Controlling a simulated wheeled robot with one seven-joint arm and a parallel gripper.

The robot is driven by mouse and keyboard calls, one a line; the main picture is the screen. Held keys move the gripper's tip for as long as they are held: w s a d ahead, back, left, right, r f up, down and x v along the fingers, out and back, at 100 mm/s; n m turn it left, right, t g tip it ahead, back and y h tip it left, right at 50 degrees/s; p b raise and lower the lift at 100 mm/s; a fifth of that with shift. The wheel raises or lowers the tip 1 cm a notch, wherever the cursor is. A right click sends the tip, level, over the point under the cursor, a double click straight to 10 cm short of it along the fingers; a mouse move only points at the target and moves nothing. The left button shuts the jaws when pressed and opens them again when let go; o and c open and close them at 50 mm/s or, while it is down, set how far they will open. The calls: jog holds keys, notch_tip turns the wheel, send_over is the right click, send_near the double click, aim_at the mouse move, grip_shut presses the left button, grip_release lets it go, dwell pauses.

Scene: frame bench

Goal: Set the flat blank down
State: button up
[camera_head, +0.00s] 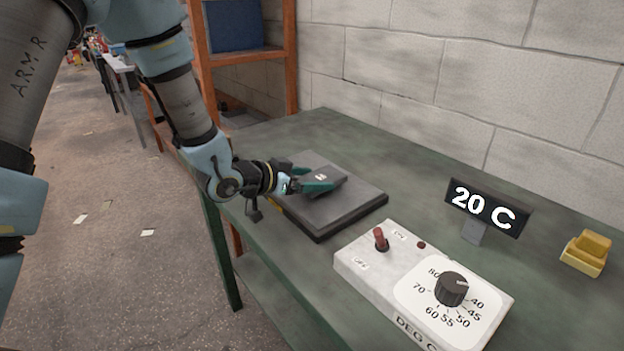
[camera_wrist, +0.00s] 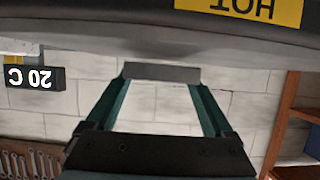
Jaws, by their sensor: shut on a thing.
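A flat dark grey blank (camera_head: 326,174) with a small pale mark sits between the green fingers of my gripper (camera_head: 317,184). It is over the dark square slab (camera_head: 350,208) on the green bench. In the wrist view, which is upside down, the blank (camera_wrist: 162,73) shows edge-on between the fingertips of my gripper (camera_wrist: 161,85), close to the slab (camera_wrist: 130,38). I cannot tell whether blank and slab touch. The slab's side carries a yellow HOT label (camera_wrist: 245,10). My gripper is shut on the blank.
A white control box (camera_head: 400,270) with a red switch (camera_head: 381,239) and black dial (camera_head: 452,289) stands in front of the slab. A "20 C" display (camera_head: 487,207) and yellow block (camera_head: 586,253) are to the right. A block wall (camera_head: 430,80) runs behind the bench.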

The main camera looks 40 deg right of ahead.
jog(key=shift+f, duration=0.3)
jog(key=shift+f, duration=0.15)
jog(key=o, duration=1.3)
